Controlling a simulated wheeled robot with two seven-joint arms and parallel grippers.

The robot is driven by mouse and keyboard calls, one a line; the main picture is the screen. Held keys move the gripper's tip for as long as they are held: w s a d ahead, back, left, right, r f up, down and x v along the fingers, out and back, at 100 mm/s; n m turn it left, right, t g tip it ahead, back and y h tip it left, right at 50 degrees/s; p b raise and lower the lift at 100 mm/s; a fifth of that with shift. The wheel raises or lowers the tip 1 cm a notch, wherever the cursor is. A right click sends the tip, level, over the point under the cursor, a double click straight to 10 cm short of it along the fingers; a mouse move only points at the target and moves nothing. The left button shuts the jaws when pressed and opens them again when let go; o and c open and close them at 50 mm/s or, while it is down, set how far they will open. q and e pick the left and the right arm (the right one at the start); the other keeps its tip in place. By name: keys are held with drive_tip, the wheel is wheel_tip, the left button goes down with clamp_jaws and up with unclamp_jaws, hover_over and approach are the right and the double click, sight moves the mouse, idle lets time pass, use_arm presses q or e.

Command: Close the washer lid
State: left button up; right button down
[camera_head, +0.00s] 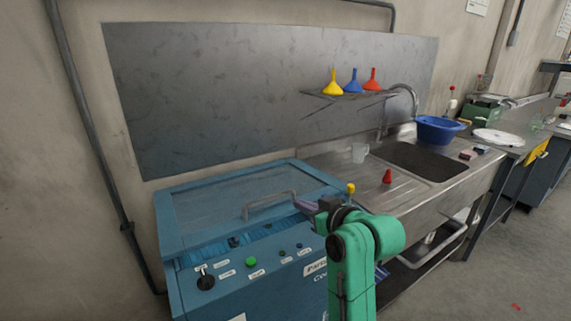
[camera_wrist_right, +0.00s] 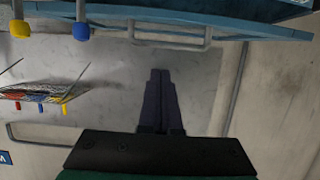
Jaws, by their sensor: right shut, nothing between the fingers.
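The blue washer (camera_head: 180,285) stands at the lower left of the head view. Its lid (camera_head: 163,222) has a blue frame, a clear window and a grey bar handle (camera_head: 270,204). The lid lies low over the body, but a gap with dark blue parts shows along its front edge; how far it is raised is hard to tell. My right gripper (camera_head: 304,206) is shut and empty near the right end of the handle; contact cannot be told. In the right wrist view its fingers (camera_wrist_right: 160,90) are together, with a blue frame edge (camera_wrist_right: 270,30) above them. My left gripper is out of view.
A control panel with a green button (camera_head: 251,262) fronts the washer. A steel sink counter (camera_head: 410,200) adjoins on the right, holding a red cone (camera_head: 387,176) and a blue basin (camera_head: 438,130). Funnels stand on a wall shelf (camera_head: 325,95).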

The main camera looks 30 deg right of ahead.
drive_tip(key=p+x, duration=0.2)
drive_tip(key=x, duration=0.7)
drive_tip(key=shift+w+f, duration=0.25)
drive_tip(key=shift+w, duration=0.05)
wheel_tip(320, 180, down, 3)
drive_tip(key=shift+s+f+p, duration=0.1)
drive_tip(key=shift+s+p, duration=0.05)
drive_tip(key=shift+p, duration=0.15)
drive_tip(key=shift+s+f, duration=0.15)
drive_tip(key=shift+f, duration=0.35)
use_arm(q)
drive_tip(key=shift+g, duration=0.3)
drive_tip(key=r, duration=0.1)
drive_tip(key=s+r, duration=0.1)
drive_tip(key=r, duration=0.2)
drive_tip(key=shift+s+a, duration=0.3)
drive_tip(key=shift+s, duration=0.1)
